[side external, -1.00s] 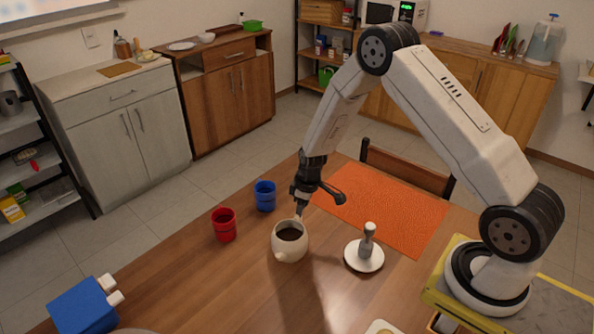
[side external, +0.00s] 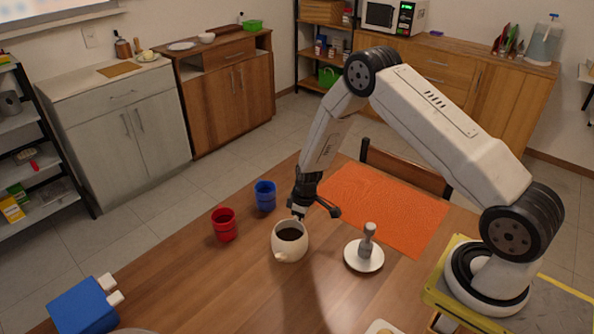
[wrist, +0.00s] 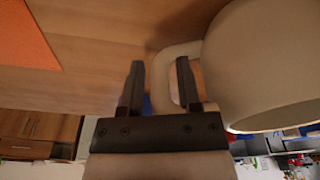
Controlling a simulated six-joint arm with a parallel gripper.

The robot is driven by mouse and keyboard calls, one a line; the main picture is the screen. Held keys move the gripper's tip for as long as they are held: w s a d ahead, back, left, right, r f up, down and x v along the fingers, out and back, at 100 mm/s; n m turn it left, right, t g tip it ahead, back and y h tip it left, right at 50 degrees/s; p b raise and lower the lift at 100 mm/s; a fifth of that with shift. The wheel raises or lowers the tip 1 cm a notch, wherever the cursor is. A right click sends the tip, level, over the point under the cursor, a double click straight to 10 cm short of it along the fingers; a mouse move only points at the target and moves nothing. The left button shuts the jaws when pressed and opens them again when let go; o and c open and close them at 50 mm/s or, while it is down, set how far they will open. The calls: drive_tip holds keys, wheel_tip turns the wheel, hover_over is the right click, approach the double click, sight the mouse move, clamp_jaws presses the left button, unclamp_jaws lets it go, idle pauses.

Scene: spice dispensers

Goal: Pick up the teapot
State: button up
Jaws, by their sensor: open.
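The teapot (side external: 284,250), a rounded cream pot with an open top and dark liquid inside, stands upright on the table in the side view. Its spout points toward the camera. My gripper (side external: 298,213) is at its far side, pointing down, fingers partly hidden. In the wrist view the teapot (wrist: 270,65) fills the right, its looped handle reaching left. My gripper (wrist: 159,80) is open there, and the handle's outer bar appears between its two fingers. I cannot tell whether a finger touches it.
A red cup (side external: 224,226) and a blue cup (side external: 265,196) stand left of the teapot. A white disc with a grey knob (side external: 367,243) lies to its right. An orange mat (side external: 395,215) lies behind that, and a blue object (side external: 82,306) at front left.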

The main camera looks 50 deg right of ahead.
clamp_jaws()
idle(1.5)
